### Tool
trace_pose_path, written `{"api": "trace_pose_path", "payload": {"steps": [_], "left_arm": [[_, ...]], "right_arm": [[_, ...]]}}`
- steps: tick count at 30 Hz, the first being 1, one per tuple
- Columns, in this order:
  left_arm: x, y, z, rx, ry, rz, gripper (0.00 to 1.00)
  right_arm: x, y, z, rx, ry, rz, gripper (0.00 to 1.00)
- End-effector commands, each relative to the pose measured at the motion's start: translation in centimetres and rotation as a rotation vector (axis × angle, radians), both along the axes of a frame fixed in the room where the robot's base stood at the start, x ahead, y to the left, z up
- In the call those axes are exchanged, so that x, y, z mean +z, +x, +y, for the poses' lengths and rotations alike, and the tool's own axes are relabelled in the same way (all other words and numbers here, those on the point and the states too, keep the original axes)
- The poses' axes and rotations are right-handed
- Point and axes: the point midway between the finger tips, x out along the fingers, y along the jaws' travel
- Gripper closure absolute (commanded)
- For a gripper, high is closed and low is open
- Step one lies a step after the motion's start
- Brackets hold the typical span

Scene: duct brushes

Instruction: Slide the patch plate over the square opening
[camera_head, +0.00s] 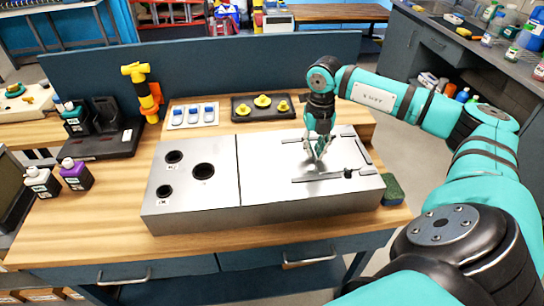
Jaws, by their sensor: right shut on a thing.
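A long silver duct box (215,214) lies on the wooden workbench. Its right half has dark guide rails (328,177) on top. The patch plate (345,157) seems to be the pale metal sheet between these rails; its edges are hard to tell from the duct top. My right gripper (317,157) points down over this area, its fingers shut at the plate; the exact grip point is too small to see. No square opening can be made out; it may be covered or hidden by the gripper. My left gripper is not in view.
Three round holes are in the duct's left half. Behind it stand a tray of blue-capped items (194,115) and a black tray of yellow knobs (262,106). A green sponge (393,191) lies at the right end. Bottles (75,174) stand left.

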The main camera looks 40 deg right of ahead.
Motion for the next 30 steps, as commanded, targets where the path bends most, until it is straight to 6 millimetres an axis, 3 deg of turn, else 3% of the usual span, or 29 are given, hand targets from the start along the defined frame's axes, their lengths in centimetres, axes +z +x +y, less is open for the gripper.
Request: {"api": "trace_pose_path", "payload": {"steps": [30], "left_arm": [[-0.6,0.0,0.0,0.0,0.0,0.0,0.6]], "right_arm": [[0.0,-0.9,-1.4,0.0,-0.001,0.001,1.0]]}}
